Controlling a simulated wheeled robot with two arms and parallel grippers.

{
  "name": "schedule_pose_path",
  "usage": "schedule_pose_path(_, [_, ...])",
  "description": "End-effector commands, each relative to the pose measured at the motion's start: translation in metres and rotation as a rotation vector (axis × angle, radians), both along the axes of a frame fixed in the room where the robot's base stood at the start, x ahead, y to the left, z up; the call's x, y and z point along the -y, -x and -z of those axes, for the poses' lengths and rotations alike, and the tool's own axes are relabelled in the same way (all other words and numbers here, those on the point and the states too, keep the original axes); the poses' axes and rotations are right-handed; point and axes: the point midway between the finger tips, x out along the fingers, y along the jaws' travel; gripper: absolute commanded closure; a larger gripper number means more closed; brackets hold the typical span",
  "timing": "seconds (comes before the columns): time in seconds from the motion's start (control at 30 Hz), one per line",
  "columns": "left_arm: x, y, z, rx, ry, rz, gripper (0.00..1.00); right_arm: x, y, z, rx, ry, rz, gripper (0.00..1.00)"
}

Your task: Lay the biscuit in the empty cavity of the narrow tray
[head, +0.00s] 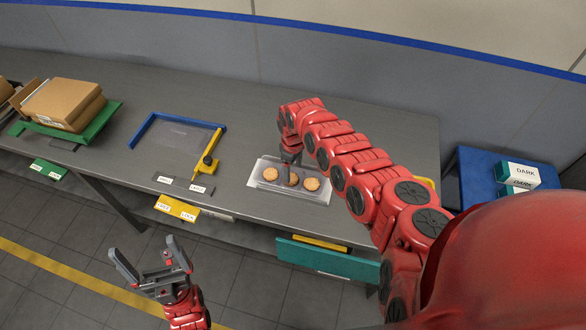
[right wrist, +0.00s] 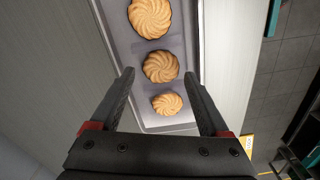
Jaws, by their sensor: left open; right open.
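The narrow tray (head: 257,182) is pale and stands near the front edge of the grey table. Three round golden biscuits lie in a row in it: left (head: 270,174), middle (head: 292,180) and right (head: 311,184). No empty cavity is visible. The right wrist view shows the tray (right wrist: 168,127) with the middle biscuit (right wrist: 160,66) between my open fingertips, apart from both. My right gripper (head: 290,163) is over the tray and partly hides the middle biscuit. My left gripper (head: 148,255) is open and empty in front of the table.
A blue-edged frame (head: 178,118) with a yellow clamp (head: 207,158) is on the table left of the tray. Cardboard boxes (head: 62,103) stand on a green stand at far left. A white-and-teal box (head: 517,175) sits on a blue surface at right. The table behind the tray is clear.

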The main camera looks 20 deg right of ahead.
Motion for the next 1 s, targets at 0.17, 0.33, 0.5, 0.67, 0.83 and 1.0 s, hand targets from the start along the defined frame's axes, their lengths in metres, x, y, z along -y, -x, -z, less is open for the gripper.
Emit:
schedule_pose_path(0.17, [0.0, 0.0, -0.008, 0.0, 0.0, 0.0, 0.0, 0.0, 0.0, -0.008, 0.0, 0.0, 0.0, 0.21])
schedule_pose_path(0.33, [0.0, 0.0, -0.007, 0.0, 0.0, 0.0, 0.0, 0.0, 0.0, -0.007, 0.0, 0.0, 0.0, 0.21])
schedule_pose_path(0.5, [0.0, 0.0, -0.007, 0.0, 0.0, 0.0, 0.0, 0.0, 0.0, -0.007, 0.0, 0.0, 0.0, 0.0])
schedule_pose_path(0.67, [0.0, 0.0, -0.007, 0.0, 0.0, 0.0, 0.0, 0.0, 0.0, -0.007, 0.0, 0.0, 0.0, 0.0])
schedule_pose_path(0.83, [0.0, 0.0, -0.007, 0.0, 0.0, 0.0, 0.0, 0.001, -0.001, -0.013, 0.002, -0.001, 0.002, 0.0])
schedule_pose_path(1.0, [0.0, 0.0, -0.007, 0.0, 0.0, 0.0, 0.0, 0.003, -0.001, -0.036, 0.002, 0.001, 0.002, 0.0])
